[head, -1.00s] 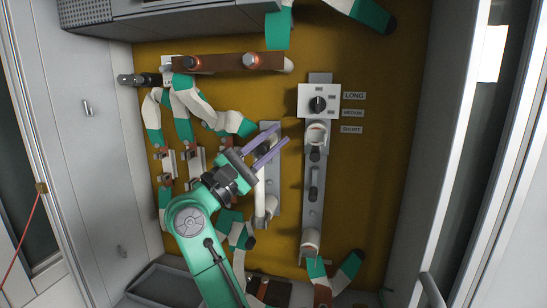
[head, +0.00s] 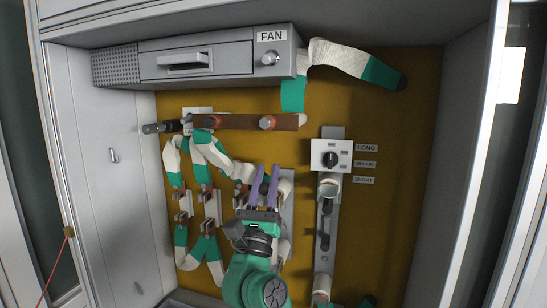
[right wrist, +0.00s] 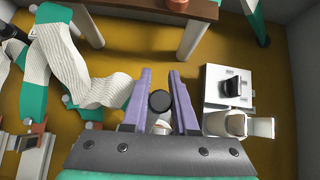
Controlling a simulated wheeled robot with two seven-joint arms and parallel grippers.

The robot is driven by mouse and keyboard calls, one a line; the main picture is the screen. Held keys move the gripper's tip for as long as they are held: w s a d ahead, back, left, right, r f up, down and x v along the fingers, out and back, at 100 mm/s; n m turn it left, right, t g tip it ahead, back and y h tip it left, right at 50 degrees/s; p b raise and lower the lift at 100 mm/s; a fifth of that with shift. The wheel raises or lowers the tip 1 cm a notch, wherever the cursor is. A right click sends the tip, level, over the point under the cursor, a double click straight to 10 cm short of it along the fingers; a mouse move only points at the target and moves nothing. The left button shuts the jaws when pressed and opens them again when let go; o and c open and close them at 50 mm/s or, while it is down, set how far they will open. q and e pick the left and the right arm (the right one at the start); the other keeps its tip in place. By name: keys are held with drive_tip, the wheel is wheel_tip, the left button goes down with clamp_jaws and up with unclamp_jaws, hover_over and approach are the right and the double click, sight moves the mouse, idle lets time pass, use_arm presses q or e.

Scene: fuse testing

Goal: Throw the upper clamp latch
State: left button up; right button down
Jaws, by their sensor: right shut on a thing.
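My right gripper (head: 264,186), with purple fingers, reaches up to the top of the left grey rail (head: 288,205). In the right wrist view its fingers (right wrist: 161,95) stand either side of a dark round knob (right wrist: 160,101), which I take for the upper clamp latch; they are shut on it. A whitish part shows just below the knob, between the fingers. The rest of the clamp is mostly hidden by the fingers and my arm. My left gripper is out of view.
Right of the gripper stands a second grey rail (head: 325,245) with a dial box (head: 331,158) on top. White-green cables (head: 208,150) hang close on the left. A brown bar (head: 235,122) and the fan unit (head: 205,58) are above. Cabinet walls bound both sides.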

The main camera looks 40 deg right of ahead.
drive_tip(key=n+t+y+p, duration=0.1)
drive_tip(key=n+t+y, duration=0.1)
drive_tip(key=r+n+t+y+p, duration=0.1)
drive_tip(key=n, duration=0.1)
drive_tip(key=shift+w+a+p, duration=0.25)
drive_tip(key=shift+w+p, duration=0.1)
drive_tip(key=shift+w, duration=0.05)
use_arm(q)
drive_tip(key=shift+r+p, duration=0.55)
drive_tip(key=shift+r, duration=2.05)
use_arm(e)
drive_tip(key=shift+w+a+f+n+t+y, duration=0.15)
drive_tip(key=shift+n+t+y, duration=0.1)
drive_tip(key=shift+n+y, duration=0.25)
drive_tip(key=shift+d+f+n+t+y, duration=0.1)
drive_tip(key=shift+n+t+y, duration=0.2)
drive_tip(key=shift+n, duration=0.3)
drive_tip(key=shift+a, duration=0.1)
drive_tip(key=c, duration=0.9)
unclamp_jaws()
drive_tip(key=shift+o, duration=1.1)
drive_tip(key=shift+w+f, duration=0.1)
drive_tip(key=shift+f, duration=0.05)
